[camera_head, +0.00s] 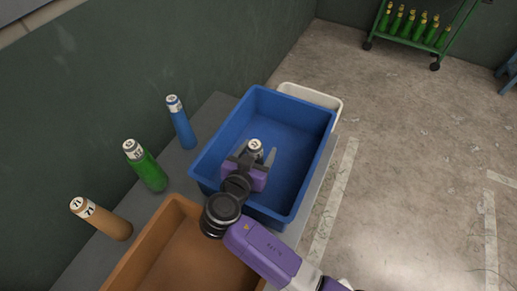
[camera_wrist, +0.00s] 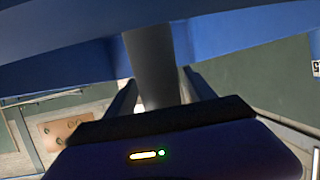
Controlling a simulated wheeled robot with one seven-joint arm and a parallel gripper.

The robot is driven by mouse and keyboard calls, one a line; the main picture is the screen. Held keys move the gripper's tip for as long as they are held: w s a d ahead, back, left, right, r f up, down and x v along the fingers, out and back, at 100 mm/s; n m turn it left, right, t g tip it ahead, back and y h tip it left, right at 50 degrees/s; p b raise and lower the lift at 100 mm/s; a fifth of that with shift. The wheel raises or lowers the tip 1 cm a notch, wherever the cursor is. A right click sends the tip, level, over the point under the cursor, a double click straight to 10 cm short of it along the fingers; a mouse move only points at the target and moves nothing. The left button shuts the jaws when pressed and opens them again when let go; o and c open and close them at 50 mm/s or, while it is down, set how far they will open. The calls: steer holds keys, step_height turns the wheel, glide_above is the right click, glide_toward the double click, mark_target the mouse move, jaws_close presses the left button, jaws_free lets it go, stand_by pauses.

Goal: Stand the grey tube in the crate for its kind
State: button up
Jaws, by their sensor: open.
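The grey tube (camera_wrist: 150,60) is between the fingers of my gripper (camera_wrist: 160,92) in the wrist view. In the head view only its white numbered top (camera_head: 255,147) shows clearly. My gripper (camera_head: 258,160) is open around the tube, with a finger on either side. Both are inside the outline of the blue crate (camera_head: 207,170). The tube looks about upright. Its lower end is hidden, so I cannot tell whether it touches the crate floor. The orange crate (camera_head: 125,270) is at the near side, partly behind my arm.
A blue tube (camera_head: 183,128), a green tube (camera_head: 150,172) and an orange tube (camera_head: 108,223) stand on the grey table (camera_head: 212,108) left of the crates. A white crate (camera_head: 325,99) is behind the blue one. A green trolley (camera_head: 440,45) with several green tubes stands far right.

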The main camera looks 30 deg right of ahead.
steer(key=b+v, duration=0.1)
steer(key=v, duration=0.6)
steer(key=shift+s+f, duration=0.1)
stand_by(0.4)
